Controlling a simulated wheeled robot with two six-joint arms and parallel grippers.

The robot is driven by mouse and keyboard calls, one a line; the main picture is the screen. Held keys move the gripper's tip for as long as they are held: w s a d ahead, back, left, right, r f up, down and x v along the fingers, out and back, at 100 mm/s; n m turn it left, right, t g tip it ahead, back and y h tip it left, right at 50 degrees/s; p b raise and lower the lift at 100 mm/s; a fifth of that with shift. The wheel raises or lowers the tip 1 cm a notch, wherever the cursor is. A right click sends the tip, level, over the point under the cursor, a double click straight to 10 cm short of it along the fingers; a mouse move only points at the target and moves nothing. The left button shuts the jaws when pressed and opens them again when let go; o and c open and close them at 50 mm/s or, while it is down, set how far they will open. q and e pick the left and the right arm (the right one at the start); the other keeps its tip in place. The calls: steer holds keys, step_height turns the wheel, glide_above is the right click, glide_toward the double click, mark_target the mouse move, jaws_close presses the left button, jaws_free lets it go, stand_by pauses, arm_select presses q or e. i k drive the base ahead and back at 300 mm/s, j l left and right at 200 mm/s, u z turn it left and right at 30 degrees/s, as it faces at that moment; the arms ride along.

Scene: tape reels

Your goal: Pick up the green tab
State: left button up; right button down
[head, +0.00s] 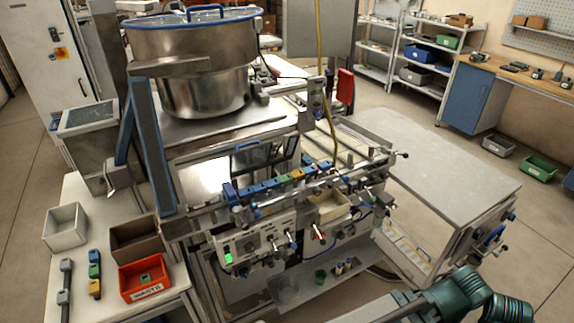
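Several small green pieces show in the head view, and I cannot tell which one is the green tab. One green piece (145,278) lies in the red bin (131,293) on the white table at lower left. A green block (94,270) sits between a blue and a yellow block in a short row left of that bin. Another green block (283,180) sits in the row of blue and yellow blocks along the machine's rail. My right arm's teal links enter at the lower right; its fingertips are not visible. My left arm is not in view.
A large steel bowl (196,60) stands on the machine. A grey bin (65,227) and a brown bin (135,241) stand on the white table. Knobs and levers stick out from the machine's front. A bare grey tabletop (425,160) lies to the right.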

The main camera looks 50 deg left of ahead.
mark_target(286, 178)
steer(key=i+l+u, duration=0.2)
steer(key=i+u, duration=0.25)
steer(key=i+l+u, duration=0.6)
steer(key=l+u, duration=0.25)
steer(key=i+l+u, duration=0.25)
steer(key=l+u, duration=0.15)
steer(key=i+l+u, duration=0.1)
steer(key=l+u, duration=0.35)
steer(key=l, duration=0.15)
steer(key=j, duration=0.35)
